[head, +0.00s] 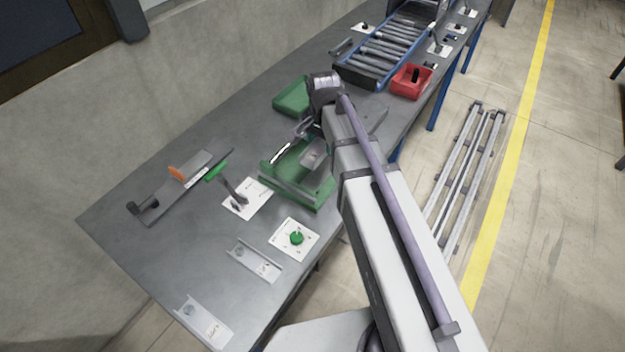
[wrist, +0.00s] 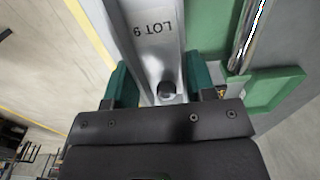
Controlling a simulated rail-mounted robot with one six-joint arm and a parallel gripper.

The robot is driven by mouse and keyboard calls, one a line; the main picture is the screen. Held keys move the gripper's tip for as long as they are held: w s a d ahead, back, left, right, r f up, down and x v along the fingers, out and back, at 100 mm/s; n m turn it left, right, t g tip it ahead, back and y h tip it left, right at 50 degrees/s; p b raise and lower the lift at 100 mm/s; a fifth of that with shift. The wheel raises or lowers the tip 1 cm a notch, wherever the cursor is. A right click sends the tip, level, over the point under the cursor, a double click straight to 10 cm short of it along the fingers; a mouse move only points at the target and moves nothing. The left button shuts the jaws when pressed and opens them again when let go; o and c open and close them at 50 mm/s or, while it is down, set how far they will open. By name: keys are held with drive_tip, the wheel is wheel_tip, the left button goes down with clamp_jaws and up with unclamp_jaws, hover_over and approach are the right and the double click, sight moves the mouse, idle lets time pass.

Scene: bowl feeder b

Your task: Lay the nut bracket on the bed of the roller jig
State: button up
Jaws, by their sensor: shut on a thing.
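My gripper (wrist: 162,86) is shut on the nut bracket (wrist: 148,22), a grey metal channel marked LOT 9, with a dark round nut or hole near the jaws. In the head view the gripper is mostly hidden behind my arm, and a grey plate, likely this bracket (head: 313,158), shows over the green fixture. That fixture, which I take for the roller jig (head: 290,191), has raised green walls and a shiny rod along its left side. It also shows beneath the bracket in the wrist view (wrist: 207,25). I cannot tell whether the bracket touches the bed.
A green bin (head: 291,96) stands behind the fixture. A lever on a white plate (head: 246,207), a green knob plate (head: 296,239) and two similar metal channels (head: 252,260) lie in front. A red bin (head: 411,82) and roller conveyor (head: 388,50) are farther back.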

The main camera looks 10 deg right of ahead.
sight(321, 172)
wheel_tip(321, 172, down, 10)
drive_tip(key=b, duration=0.8)
drive_tip(key=shift+r, duration=0.45)
drive_tip(key=shift+f, duration=0.2)
drive_tip(key=o, duration=1)
drive_tip(key=shift+o, duration=0.2)
wheel_tip(321, 172, up, 13)
drive_tip(key=p, duration=1.2)
drive_tip(key=shift+f, duration=0.15)
drive_tip(key=s+n, duration=0.9)
drive_tip(key=s, duration=0.4)
drive_tip(key=shift+s+f, duration=0.15)
drive_tip(key=shift+s, duration=0.1)
